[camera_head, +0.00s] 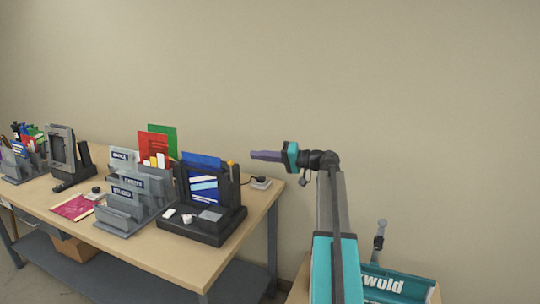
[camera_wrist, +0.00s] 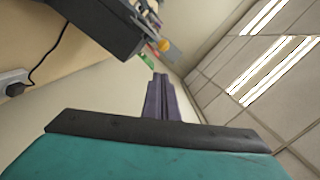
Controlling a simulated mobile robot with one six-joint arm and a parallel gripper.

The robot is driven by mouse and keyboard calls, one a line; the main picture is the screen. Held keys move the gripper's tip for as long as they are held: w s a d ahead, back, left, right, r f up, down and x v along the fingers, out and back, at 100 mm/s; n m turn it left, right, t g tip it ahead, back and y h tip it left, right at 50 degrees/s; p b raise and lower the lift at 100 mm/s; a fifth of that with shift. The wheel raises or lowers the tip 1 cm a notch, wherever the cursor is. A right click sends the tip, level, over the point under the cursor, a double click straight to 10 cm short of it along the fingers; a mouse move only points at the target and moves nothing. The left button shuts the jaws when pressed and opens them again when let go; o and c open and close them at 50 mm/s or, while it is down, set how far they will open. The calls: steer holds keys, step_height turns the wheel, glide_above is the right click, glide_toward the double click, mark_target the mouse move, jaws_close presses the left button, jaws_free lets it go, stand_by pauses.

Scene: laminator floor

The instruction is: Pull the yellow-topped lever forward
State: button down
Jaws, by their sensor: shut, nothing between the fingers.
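The yellow-topped lever (camera_head: 231,164) shows as a small yellow-orange tip at the upper right of a dark laminator-like machine (camera_head: 203,230) on the table. In the wrist view its round yellow-orange knob (camera_wrist: 164,46) lies just beyond my fingertips, beside the machine's dark body (camera_wrist: 95,22). The lever's shaft is hard to make out. My gripper (camera_head: 254,154) is shut and empty, to the right of the knob and slightly higher in the head view. Its purple fingers (camera_wrist: 160,77) are together and point toward the machine, apparently apart from the knob.
The wooden table (camera_head: 250,215) also holds grey sorters (camera_head: 118,215) with cards, a red folder (camera_head: 153,147), a pink sheet (camera_head: 73,207) and a second dark machine (camera_head: 62,150). A small white box (camera_wrist: 14,82) with a black cord sits near the table's right end. The wall stands behind.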

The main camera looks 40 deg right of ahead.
mark_target(231, 173)
steer(key=shift+w+a+f+p, duration=0.3)
steer(key=shift+w+a, duration=0.15)
steer(key=shift+a, duration=0.35)
steer(key=shift+w+a+f+p, duration=0.25)
steer(key=shift+w+a, duration=0.2)
steer(key=shift+a, duration=0.4)
steer(key=shift+w+a+f+p, duration=0.3)
steer(key=shift+w+a, duration=0.15)
steer(key=shift+a, duration=0.35)
